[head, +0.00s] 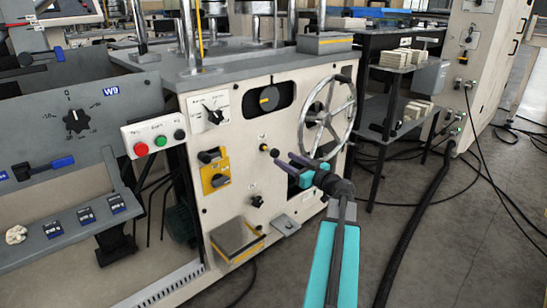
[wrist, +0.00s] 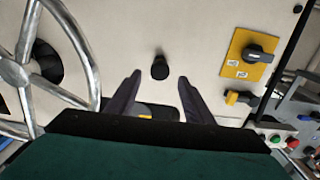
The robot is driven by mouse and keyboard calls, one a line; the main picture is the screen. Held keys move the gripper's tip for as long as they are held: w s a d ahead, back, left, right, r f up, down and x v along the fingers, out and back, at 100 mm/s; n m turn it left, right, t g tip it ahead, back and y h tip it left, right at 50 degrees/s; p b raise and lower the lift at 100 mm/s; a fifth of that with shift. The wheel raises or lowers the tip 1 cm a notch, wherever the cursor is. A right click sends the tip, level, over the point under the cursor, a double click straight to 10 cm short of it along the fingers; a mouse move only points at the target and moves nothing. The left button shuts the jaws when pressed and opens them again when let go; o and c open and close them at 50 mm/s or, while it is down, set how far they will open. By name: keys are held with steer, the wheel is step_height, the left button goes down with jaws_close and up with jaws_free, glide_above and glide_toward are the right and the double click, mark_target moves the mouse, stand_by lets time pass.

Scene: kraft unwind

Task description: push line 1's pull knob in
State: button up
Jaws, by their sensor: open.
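A small black pull knob (head: 275,152) with a yellowish base sticks out of the cream machine panel, below the dark oval window. I cannot read a line label by it. My gripper (head: 284,160) is open, its two dark purple fingers pointing at the panel close to the knob. In the wrist view the knob (wrist: 159,68) shows between the spread fingertips of my gripper (wrist: 160,77), apart from both sides. The gap in depth between tips and knob is hard to tell. How far the knob stands out is also unclear.
A spoked metal handwheel (head: 327,115) stands right of the knob. A yellow plate with a black rotary switch (head: 215,177) is to the left, and another black knob (head: 257,201) is below. A button box (head: 154,136) is further left. Floor on the right carries cables.

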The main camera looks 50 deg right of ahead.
mark_target(277, 154)
steer(key=shift+w+d+b, duration=0.15)
steer(key=shift+w+b, duration=0.15)
steer(key=shift+w, duration=1.5)
steer(key=shift+w+d+b, duration=0.1)
steer(key=shift+w+b, duration=0.2)
steer(key=shift+w, duration=1.45)
jaws_close()
